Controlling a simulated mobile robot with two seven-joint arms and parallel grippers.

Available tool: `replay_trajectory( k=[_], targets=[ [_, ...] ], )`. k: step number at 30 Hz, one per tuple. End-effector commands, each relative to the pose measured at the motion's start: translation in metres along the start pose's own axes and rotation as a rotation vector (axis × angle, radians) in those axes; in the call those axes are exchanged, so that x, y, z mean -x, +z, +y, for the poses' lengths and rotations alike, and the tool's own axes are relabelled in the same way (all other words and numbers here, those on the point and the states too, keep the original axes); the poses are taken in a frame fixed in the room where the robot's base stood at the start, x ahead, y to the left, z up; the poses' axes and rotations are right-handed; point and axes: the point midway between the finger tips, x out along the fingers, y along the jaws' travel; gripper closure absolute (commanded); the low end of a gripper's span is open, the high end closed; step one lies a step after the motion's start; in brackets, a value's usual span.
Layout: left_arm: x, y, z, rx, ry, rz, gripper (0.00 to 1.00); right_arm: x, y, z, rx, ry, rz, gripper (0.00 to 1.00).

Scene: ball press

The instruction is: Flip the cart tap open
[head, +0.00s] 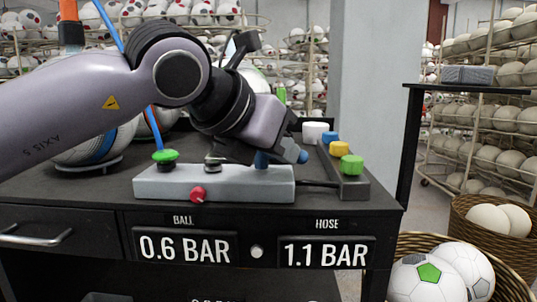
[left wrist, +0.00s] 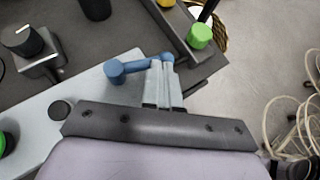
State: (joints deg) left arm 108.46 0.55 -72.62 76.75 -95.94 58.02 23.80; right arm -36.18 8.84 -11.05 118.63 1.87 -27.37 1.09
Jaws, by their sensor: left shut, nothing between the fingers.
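The cart tap's blue lever (head: 262,160) is on the right part of the pale grey block (head: 215,184) on the cart top. Its outer end shows just right of my left gripper. In the left wrist view the lever (left wrist: 118,71) runs from a round blue hub to the right, toward my fingertips. My left gripper (left wrist: 163,72) is shut and empty, with its fingertips at the lever's outer end. I cannot tell whether they touch. In the head view my gripper's body hides part of the lever. My right gripper is not in view.
The cart front reads BALL 0.6 BAR and HOSE 1.1 BAR. Baskets of balls (head: 428,276) stand at the right.

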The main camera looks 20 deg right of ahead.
Motion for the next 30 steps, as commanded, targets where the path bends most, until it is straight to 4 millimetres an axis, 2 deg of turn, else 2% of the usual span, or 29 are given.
replay_trajectory(
  k=[15,30],
  targets=[
    [0.000,0.000,0.018,0.001,0.002,0.000,1.00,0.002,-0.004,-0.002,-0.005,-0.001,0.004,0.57],
    [0.003,0.001,0.021,0.002,0.005,0.002,1.00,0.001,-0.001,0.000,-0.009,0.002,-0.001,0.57]
  ],
)
